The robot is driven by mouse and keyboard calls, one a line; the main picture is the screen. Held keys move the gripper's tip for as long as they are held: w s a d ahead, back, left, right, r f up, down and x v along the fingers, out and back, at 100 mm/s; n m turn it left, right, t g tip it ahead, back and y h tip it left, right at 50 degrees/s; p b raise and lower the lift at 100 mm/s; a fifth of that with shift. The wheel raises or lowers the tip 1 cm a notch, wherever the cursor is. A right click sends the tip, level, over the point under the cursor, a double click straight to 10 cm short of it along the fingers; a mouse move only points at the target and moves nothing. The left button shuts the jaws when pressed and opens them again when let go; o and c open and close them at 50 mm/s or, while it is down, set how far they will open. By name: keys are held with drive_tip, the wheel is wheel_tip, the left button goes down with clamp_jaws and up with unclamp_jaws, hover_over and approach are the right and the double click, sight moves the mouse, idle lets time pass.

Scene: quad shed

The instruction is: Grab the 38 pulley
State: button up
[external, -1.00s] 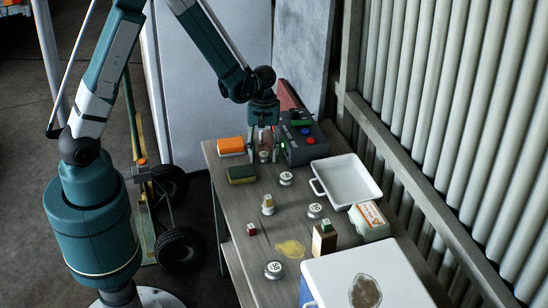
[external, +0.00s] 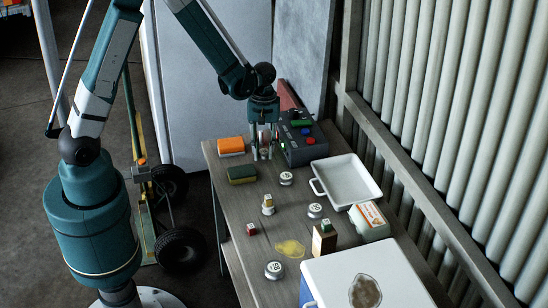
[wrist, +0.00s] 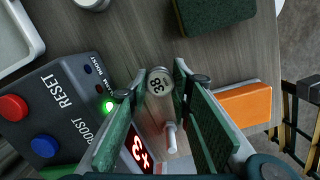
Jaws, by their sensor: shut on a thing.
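The 38 pulley (wrist: 159,83) is a small pale disc with a black "38" on its face. In the wrist view it sits between the tips of my gripper (wrist: 160,78), with a finger against each side. In the external view my gripper (external: 263,154) is at the far end of the table, shut on the pulley, which is mostly hidden between the fingers. I cannot tell whether the pulley touches the tabletop.
A control box (external: 298,143) with coloured buttons stands close right of my gripper. An orange block (external: 231,146) and a dark green block (external: 242,174) lie to the left. Other pulleys, a white tray (external: 347,180) and a white-lidded box (external: 340,275) stand nearer the camera.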

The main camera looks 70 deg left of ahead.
sight(263, 151)
drive_tip(key=shift+r+p, duration=0.6)
drive_tip(key=shift+r, duration=3.75)
